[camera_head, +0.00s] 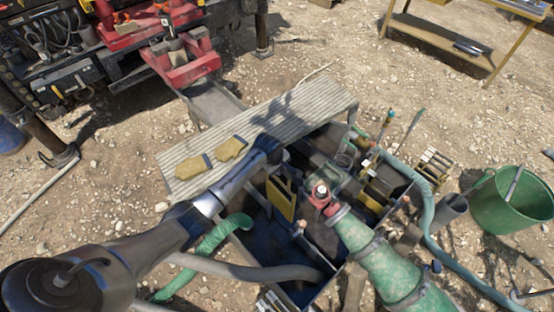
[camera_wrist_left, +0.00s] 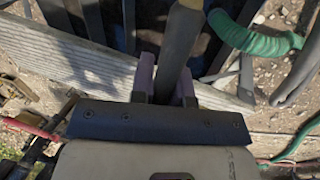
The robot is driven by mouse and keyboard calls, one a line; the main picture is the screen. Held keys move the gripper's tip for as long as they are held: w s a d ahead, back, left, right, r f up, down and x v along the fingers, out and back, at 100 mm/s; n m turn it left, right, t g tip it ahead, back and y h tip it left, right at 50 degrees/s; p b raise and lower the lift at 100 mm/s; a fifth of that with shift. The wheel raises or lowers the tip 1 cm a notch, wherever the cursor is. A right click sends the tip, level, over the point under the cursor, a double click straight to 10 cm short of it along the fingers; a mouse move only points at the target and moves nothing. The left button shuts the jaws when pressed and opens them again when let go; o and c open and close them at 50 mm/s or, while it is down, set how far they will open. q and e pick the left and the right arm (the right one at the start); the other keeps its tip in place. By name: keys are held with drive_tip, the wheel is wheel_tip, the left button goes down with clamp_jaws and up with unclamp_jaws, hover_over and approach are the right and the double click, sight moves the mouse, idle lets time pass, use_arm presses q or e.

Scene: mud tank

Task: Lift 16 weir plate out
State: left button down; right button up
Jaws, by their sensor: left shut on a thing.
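A yellow plate (camera_head: 281,199) with a dark upper part stands upright in the open mud tank (camera_head: 258,247), just below my left gripper in the head view. I take it for the weir plate; no number is legible. My left gripper (camera_head: 280,157) is at its top edge. In the left wrist view, the fingers (camera_wrist_left: 166,82) are shut on a grey bar (camera_wrist_left: 175,58) with a yellowish far end. How this bar joins the plate is hidden by the gripper. My right gripper is not in view.
A ribbed grey walkway (camera_head: 285,112) with yellow gloves (camera_head: 231,148) borders the tank. A green pipe (camera_head: 372,252) with a red fitting (camera_head: 321,197) stands close at right. A grey hose (camera_head: 250,271) crosses the tank's front. A green bucket (camera_head: 507,207) stands farther right.

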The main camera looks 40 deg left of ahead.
use_arm(q)
drive_tip(key=shift+n, duration=0.4)
drive_tip(key=r, duration=0.1)
drive_tip(key=w+r+p, duration=0.1)
drive_tip(key=r, duration=0.1)
drive_tip(key=w+r, duration=0.1)
drive_tip(key=shift+w+d+r+p, duration=0.1)
drive_tip(key=shift+d+r+p, duration=0.1)
drive_tip(key=shift+p, duration=0.1)
idle(0.4)
